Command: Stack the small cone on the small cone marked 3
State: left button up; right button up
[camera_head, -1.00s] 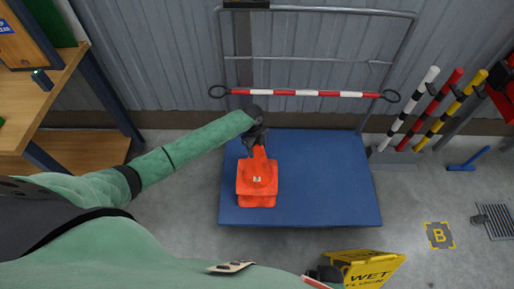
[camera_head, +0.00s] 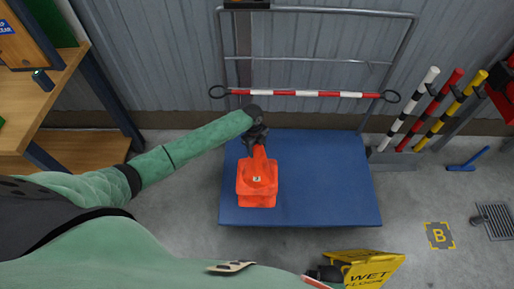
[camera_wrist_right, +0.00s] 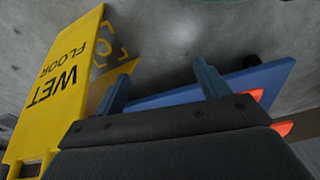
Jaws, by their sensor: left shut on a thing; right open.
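An orange cone (camera_head: 257,170) with a small pale label, too small to read, is in the head view on the left part of the blue platform. My left gripper (camera_head: 257,149) is shut on its top. Directly below it, the base of a second orange cone (camera_head: 256,202) shows; the rest is hidden under the upper one. The cones look nested and upright, but I cannot tell whether the upper one is fully seated. My right gripper (camera_wrist_right: 163,86) is open and empty beside the yellow sign. Orange bits (camera_wrist_right: 284,128) peek out at the right in the right wrist view.
The blue platform (camera_head: 330,180) is clear on its right. A yellow wet floor sign (camera_head: 370,267) stands in front. A red-white bar (camera_head: 310,94) hangs on the rack behind. Striped posts (camera_head: 410,110) stand at right, a wooden shelf (camera_head: 90,146) at left.

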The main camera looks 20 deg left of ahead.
jog(key=shift+r, duration=0.25)
jog(key=shift+f, duration=0.15)
dwell(0.3)
